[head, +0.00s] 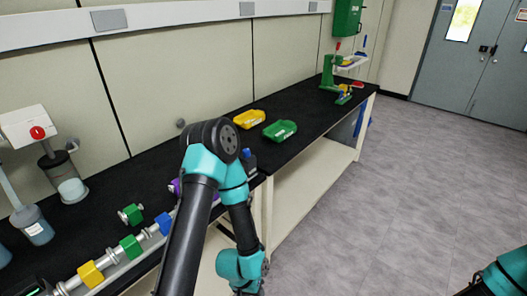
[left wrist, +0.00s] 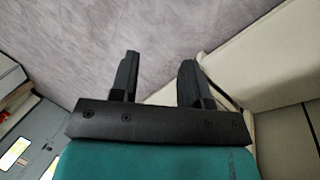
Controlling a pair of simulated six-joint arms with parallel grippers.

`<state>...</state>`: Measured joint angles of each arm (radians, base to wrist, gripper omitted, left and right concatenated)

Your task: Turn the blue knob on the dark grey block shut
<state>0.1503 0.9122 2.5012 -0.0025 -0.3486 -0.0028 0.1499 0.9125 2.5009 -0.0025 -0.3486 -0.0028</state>
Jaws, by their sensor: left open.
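A small blue knob (head: 246,153) sits on a dark grey block (head: 251,164) near the front edge of the black bench in the head view. My left arm's elbow partly covers the block. I cannot tell the knob's setting. My left arm bends over the bench and down past its front edge, so the gripper is low and away from the block. My left gripper (left wrist: 158,68) is open and empty in the left wrist view, with the grey floor beyond its fingers. Only a teal link of my right arm shows at the bottom right; its gripper is out of view.
A pipe rail carries yellow (head: 91,274), green (head: 131,247) and blue (head: 165,224) cubes at the lower left. A loose green valve (head: 132,214) lies behind it. Yellow (head: 249,119) and green (head: 280,130) trays and a green stand (head: 328,72) are farther along the bench.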

